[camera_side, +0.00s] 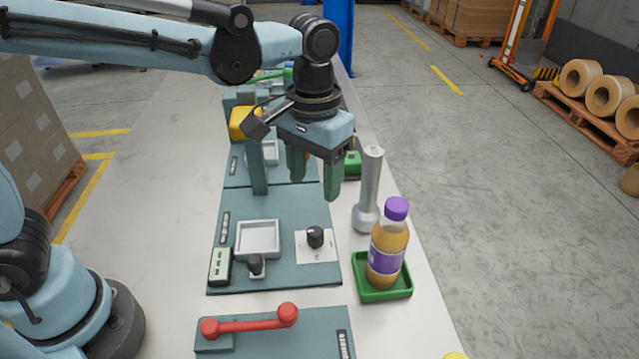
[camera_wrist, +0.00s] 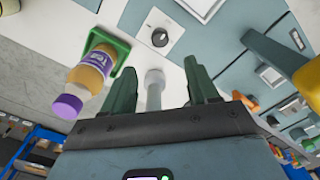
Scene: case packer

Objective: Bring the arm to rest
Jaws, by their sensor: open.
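My gripper (camera_side: 314,178) hangs above the teal panel (camera_side: 285,277) in the side view, its two green fingers pointing down, apart and empty. In the wrist view my gripper (camera_wrist: 165,95) also shows with its fingers spread and nothing between them. A grey cylindrical post (camera_side: 370,190) stands to the right of the fingers in the side view; in the wrist view the post (camera_wrist: 154,90) appears between the fingers but farther off. My arm reaches in from the upper left.
A bottle (camera_side: 387,250) with a purple cap stands upright in a green tray (camera_side: 384,296). A black knob (camera_side: 315,237), a white square tray (camera_side: 258,239) and a red handle (camera_side: 249,323) sit on the panels. A yellow part (camera_side: 243,122) is close to my gripper's left. The bench's left side is bare.

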